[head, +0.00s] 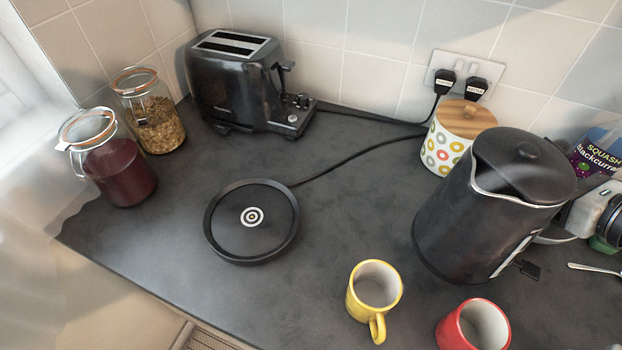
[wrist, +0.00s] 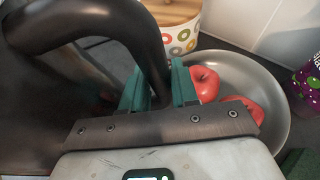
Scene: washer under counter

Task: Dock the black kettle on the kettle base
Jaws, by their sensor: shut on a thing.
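The black kettle (head: 465,225) is upright at the right in the head view, its lid on. I cannot tell whether its bottom touches the counter. The round black kettle base (head: 255,238) with a pale centre ring lies empty on the counter, left of the kettle. In the wrist view, my gripper (wrist: 160,92) is shut on the kettle's black handle (wrist: 130,22), with a green finger on each side. The kettle body (wrist: 60,110) fills the left of that view. In the head view the kettle hides most of my gripper.
A yellow mug (head: 364,290) and a red mug (head: 475,325) stand at the front. A patterned canister (head: 440,148), toaster (head: 235,85) and two jars (head: 115,170) stand behind. The base's cord (head: 350,155) runs to the wall.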

